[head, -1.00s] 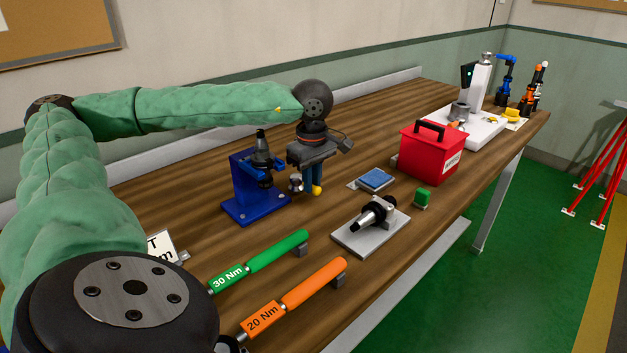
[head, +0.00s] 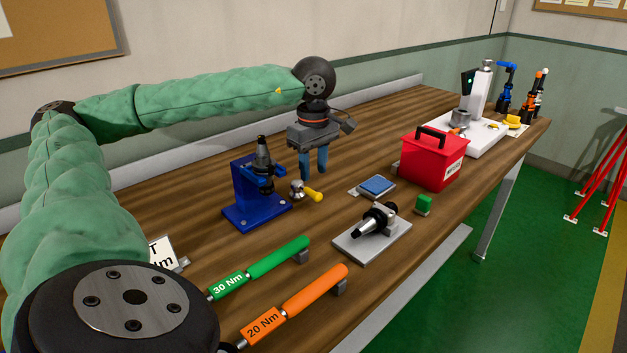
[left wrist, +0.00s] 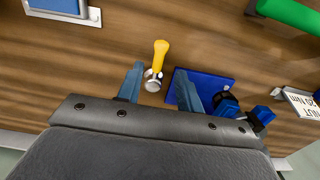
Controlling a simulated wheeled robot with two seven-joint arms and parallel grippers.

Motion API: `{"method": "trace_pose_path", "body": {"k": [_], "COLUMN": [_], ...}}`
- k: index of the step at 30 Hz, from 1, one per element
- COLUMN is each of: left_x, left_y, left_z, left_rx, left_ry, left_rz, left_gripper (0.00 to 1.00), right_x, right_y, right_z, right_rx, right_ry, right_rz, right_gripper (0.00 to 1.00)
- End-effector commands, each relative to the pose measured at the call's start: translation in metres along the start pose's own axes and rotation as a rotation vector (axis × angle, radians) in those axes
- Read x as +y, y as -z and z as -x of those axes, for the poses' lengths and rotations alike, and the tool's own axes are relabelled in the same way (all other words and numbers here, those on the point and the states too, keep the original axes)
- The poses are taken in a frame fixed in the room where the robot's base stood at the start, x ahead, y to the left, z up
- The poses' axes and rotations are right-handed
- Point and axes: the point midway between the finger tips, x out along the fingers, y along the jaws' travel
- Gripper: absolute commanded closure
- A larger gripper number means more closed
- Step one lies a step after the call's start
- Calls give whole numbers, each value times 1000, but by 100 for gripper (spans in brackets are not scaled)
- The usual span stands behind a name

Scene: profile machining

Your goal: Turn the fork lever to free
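The fork lever has a yellow handle (head: 314,194) that points right from a silver ball-shaped hub (head: 297,189), beside the blue stand (head: 242,205). The stand holds a black tool holder (head: 263,155) upright. My left gripper (head: 313,175) is above and behind the lever, with its blue fingers apart and nothing between them. In the left wrist view the yellow handle (left wrist: 160,56) and silver hub (left wrist: 153,83) appear in line with the gap between the fingertips (left wrist: 160,80). The blue stand (left wrist: 205,85) is partly hidden behind one finger. My right gripper is out of view.
A tool holder lies on a light plate (head: 356,240) in front. A blue pad (head: 376,185), a green block (head: 424,205) and a red box (head: 431,162) stand to the right. Green (head: 275,258) and orange (head: 312,291) torque wrenches lie at the front.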

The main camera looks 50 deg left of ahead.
Motion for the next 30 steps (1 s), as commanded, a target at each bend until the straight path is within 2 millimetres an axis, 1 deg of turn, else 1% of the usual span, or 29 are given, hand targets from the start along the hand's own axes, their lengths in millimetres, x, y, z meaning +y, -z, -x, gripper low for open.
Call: {"method": "trace_pose_path", "body": {"k": [3,7,26,29,30], "left_x": [0,0,0,0,0], "left_y": [0,0,0,0,0], "left_z": [13,20,23,33,41], "left_rx": [0,0,0,0,0], "left_ry": [-1,-1,0,0,0], "left_rz": [-1,0,0,0,0], "left_gripper": [64,64,64,64,64], "right_x": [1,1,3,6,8], "right_y": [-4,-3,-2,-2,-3], "right_z": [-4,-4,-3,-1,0], "right_rx": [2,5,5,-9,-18], "right_ry": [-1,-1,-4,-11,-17], "right_rz": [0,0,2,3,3], "right_gripper": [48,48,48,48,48]}}
